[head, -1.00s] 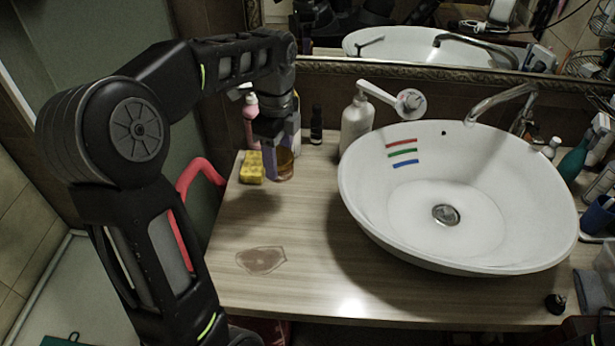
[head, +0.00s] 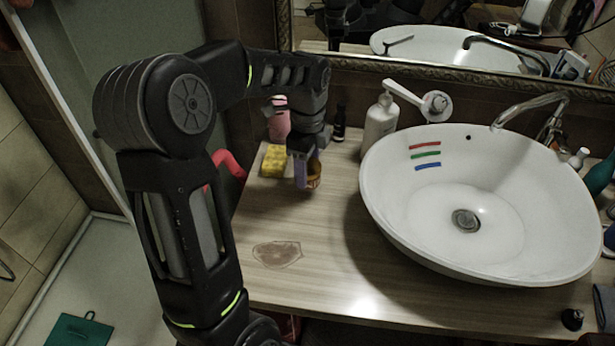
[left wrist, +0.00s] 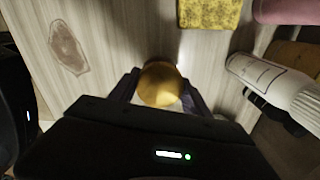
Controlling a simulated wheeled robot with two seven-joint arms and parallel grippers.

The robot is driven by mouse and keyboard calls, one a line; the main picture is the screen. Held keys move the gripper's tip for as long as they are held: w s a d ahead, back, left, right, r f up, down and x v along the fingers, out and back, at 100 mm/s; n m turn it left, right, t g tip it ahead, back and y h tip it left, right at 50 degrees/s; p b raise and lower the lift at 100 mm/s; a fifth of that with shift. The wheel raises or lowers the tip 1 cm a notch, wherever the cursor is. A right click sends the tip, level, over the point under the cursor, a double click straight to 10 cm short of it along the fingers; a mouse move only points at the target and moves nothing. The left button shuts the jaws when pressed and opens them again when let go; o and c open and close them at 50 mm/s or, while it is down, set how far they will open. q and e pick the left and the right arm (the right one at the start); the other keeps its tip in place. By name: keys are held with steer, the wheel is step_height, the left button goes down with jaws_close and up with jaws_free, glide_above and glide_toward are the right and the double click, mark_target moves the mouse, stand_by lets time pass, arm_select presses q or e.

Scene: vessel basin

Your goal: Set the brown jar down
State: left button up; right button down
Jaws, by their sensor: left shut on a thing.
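The brown jar (head: 314,173) is at the back left of the wooden counter (head: 330,250), partly hidden behind my left gripper (head: 306,175). In the left wrist view the jar's round golden-brown top (left wrist: 160,85) sits between the two dark fingers of the left gripper (left wrist: 160,92). The left gripper is shut on the jar, with its fingers pointing down. Whether the jar's base touches the counter cannot be told. My right gripper is not in view.
A yellow sponge (head: 273,160) and a pink bottle (head: 279,125) stand beside the jar. A white pump bottle (head: 380,125) and a small dark bottle (head: 340,122) are behind it. The white basin (head: 550,240) fills the right. Counter around the brown stain (head: 278,254) is clear.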

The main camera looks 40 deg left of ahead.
arm_select(q)
steer(key=shift+f, duration=1.85)
steer(key=shift+f, duration=0.1)
steer(key=o, duration=1.5)
step_height(320, 180, up, 12)
steer(key=shift+r, duration=0.15)
